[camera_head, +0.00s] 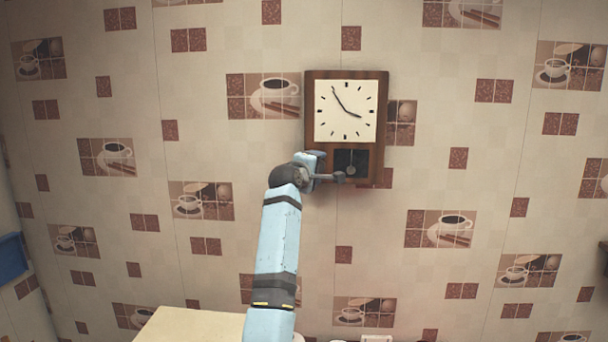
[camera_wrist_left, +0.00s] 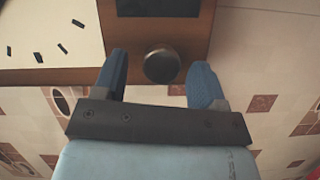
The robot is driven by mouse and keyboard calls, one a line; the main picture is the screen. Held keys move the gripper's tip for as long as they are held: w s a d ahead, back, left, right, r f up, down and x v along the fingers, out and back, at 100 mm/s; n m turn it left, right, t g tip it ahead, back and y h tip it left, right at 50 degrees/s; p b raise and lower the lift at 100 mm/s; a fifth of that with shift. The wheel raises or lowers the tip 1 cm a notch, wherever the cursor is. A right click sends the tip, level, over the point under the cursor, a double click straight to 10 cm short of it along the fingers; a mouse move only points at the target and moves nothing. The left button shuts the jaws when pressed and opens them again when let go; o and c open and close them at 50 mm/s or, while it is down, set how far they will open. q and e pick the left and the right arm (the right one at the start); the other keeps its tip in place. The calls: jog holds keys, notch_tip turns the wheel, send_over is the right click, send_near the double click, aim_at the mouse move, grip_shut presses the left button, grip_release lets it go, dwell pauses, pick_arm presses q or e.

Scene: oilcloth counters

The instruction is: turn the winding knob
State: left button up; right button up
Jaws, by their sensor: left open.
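The wall clock (camera_head: 381,115) has a brown wooden case, a pale square face (camera_head: 345,105) and a dark pendulum window (camera_head: 359,157). In the left wrist view, the round grey winding knob (camera_wrist_left: 161,66) stands out from the case beside the window. My left gripper (camera_head: 328,167) reaches in at the clock's lower left. It is open, with its blue fingers (camera_wrist_left: 160,84) on either side of the knob and gaps visible on both sides. My right gripper is not in view.
The tiled, coffee-patterned wall (camera_head: 480,190) is clear around the clock. A pale flat top (camera_head: 190,327) lies low at the bottom. A blue object (camera_head: 12,258) is at the left edge, and small items, including a white one (camera_head: 377,338), are cut off at the bottom.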

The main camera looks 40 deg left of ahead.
pick_arm(q)
jog(key=s+d+b, duration=0.1)
jog(key=s+b, duration=0.2)
jog(key=s, duration=0.9)
jog(key=shift+d+r, duration=0.2)
jog(key=shift+d, duration=0.2)
jog(key=shift+s, duration=0.1)
